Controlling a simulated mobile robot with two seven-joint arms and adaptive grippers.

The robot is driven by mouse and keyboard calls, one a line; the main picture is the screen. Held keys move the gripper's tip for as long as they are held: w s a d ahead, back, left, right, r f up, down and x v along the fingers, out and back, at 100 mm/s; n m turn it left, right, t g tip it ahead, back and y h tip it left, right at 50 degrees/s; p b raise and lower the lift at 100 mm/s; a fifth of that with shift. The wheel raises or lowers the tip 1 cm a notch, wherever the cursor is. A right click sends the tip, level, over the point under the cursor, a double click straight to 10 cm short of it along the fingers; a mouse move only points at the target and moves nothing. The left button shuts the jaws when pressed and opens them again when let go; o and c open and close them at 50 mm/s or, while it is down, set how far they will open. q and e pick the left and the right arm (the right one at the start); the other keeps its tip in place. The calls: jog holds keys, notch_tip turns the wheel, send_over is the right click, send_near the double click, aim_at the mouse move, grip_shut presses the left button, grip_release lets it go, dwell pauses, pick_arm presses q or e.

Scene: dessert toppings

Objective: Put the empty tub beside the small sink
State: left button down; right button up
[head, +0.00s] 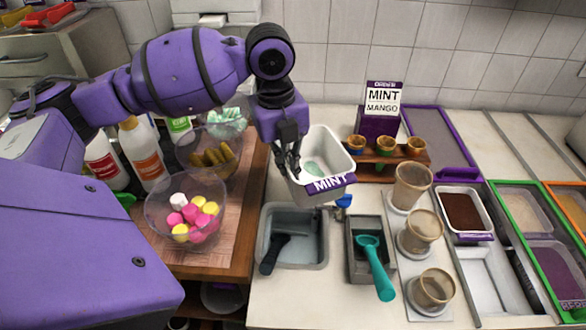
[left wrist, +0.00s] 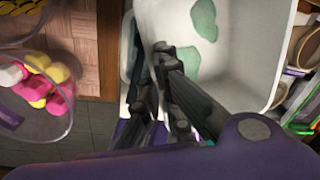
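The white tub (head: 333,147) has a purple MINT label on its front and only a few pale green smears inside. It is also in the left wrist view (left wrist: 235,65). My left gripper (head: 289,160) is at its left wall, with the fingers (left wrist: 172,75) closed around that wall. The tub appears to be held above the counter, behind the basins. A narrow small sink (head: 354,273) with a blue tap (head: 343,202) holds a teal scoop (head: 373,265). A wider grey basin (head: 318,218) left of it holds a dark scoop (head: 272,255). My right gripper is out of view.
Several cups stand right of the small sink, including a clear one (head: 410,185). The counter front (head: 330,308) is clear.

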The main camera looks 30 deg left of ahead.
pick_arm(q)
jog(key=shift+w+a, duration=0.4)
jog(key=w+a+f, duration=0.2)
jog(key=w+f, duration=0.1)
jog(key=f, duration=0.1)
jog(key=w+a+f, duration=0.3)
jog(key=w+f, duration=0.1)
jog(key=w+a+f, duration=0.3)
jog(key=f, duration=0.1)
jog(key=shift+w+a+f+b, duration=0.2)
jog(key=shift+a+f+b, duration=0.05)
jog(key=shift+f+b, duration=0.15)
jog(key=shift+f, duration=0.15)
jog(key=c, duration=2.4)
grip_release()
jog(key=o, duration=0.4)
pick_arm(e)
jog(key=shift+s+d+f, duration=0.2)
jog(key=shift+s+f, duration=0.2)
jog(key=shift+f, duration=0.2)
